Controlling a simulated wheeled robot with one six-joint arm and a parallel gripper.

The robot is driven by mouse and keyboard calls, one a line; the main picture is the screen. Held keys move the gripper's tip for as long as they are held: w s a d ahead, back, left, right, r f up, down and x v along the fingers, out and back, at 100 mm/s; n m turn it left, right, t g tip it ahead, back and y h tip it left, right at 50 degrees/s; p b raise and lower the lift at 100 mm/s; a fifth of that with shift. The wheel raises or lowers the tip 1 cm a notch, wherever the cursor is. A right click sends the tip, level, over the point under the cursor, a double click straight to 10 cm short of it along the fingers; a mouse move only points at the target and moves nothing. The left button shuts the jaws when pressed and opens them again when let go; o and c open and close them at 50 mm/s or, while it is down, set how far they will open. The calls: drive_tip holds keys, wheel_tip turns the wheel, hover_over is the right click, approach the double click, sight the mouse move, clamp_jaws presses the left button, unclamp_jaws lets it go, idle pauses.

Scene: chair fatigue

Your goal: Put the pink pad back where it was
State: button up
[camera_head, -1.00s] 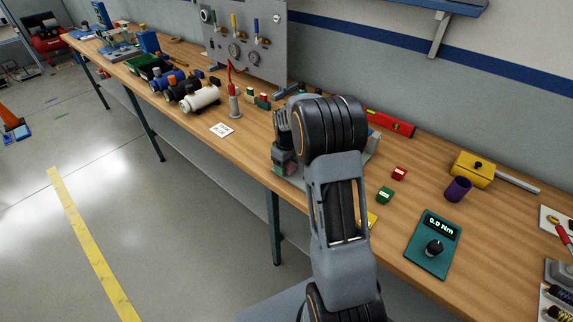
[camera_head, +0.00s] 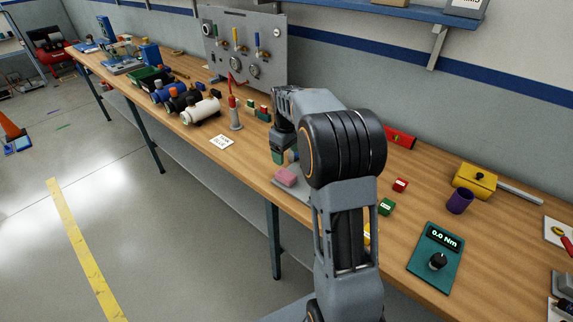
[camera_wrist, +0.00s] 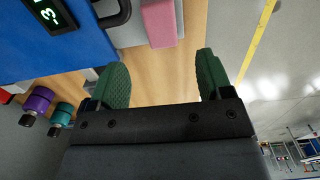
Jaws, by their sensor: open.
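The pink pad (camera_head: 286,176) lies on the edge of a grey base near the front of the wooden bench (camera_head: 249,165). In the wrist view the pad (camera_wrist: 160,22) shows at the top, beyond the fingertips. My gripper (camera_head: 279,156) hangs just behind the pad in the head view, partly hidden by my arm. In the wrist view my gripper (camera_wrist: 161,72) has its two green fingers apart, with only bare wood between them. The pad appears to be outside the fingers and not held.
A blue body with a lit display (camera_wrist: 48,12) fills the upper left of the wrist view. Green (camera_head: 386,207) and red (camera_head: 400,185) blocks lie to the right.

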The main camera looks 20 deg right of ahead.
drive_tip(key=s+a+r+m+t, duration=0.2)
drive_tip(key=s+a+r, duration=0.4)
drive_tip(key=s, duration=0.4)
drive_tip(key=s+a+f+m+t, duration=0.1)
drive_tip(key=s+a, duration=0.1)
drive_tip(key=s, duration=0.4)
drive_tip(key=s+a+f+m+t, duration=0.1)
drive_tip(key=s+a, duration=0.1)
drive_tip(key=s, duration=0.4)
drive_tip(key=shift+a+f+m, duration=0.35)
drive_tip(key=shift+m, duration=0.05)
drive_tip(key=shift+d, duration=0.1)
